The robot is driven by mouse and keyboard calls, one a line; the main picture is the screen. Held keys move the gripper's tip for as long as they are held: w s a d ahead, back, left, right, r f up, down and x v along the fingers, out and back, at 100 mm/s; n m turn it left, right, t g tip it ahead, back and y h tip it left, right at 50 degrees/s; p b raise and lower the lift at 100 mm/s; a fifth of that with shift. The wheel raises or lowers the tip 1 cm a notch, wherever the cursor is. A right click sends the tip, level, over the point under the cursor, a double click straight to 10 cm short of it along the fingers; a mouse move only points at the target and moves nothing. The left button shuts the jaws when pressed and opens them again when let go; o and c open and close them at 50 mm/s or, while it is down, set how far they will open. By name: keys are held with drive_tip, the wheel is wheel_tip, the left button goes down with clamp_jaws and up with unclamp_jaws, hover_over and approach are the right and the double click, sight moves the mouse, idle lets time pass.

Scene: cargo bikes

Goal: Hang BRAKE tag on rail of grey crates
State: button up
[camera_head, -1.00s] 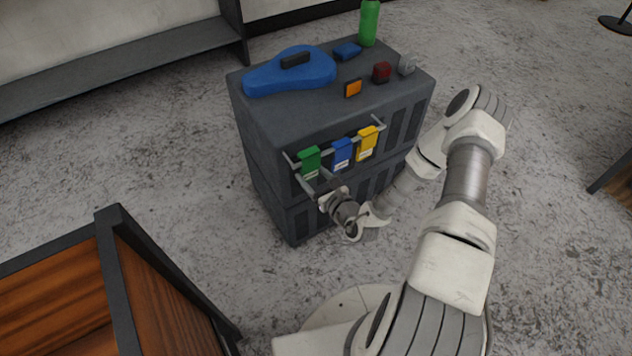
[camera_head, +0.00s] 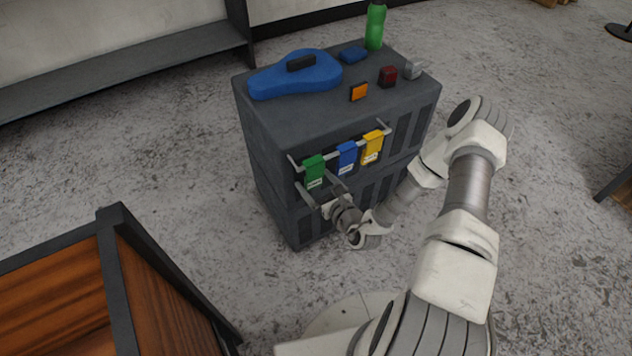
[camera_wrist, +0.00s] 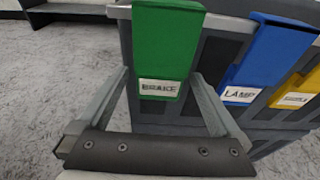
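The green BRAKE tag (camera_head: 314,171) hangs at the left end of the rail (camera_head: 331,158) on the front of the stacked grey crates (camera_head: 270,150). In the wrist view the BRAKE tag (camera_wrist: 166,45) is upright with its label facing me. My gripper (camera_head: 319,184) is just in front of and below the tag. In the wrist view my gripper (camera_wrist: 160,76) is open, one finger on each side of the tag, with small gaps visible. The tag's contact with the rail behind it is hidden.
A blue LAMP tag (camera_head: 346,157) and a yellow tag (camera_head: 371,147) hang to the right on the same rail. A blue case (camera_head: 290,82), a green bottle (camera_head: 375,27) and small items sit on the crate top. A wooden box (camera_head: 165,290) stands at lower left.

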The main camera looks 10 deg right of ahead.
drive_tip(key=p+v, duration=0.2)
drive_tip(key=v, duration=0.5)
drive_tip(key=shift+s, duration=0.3)
drive_tip(key=shift+s+d, duration=0.1)
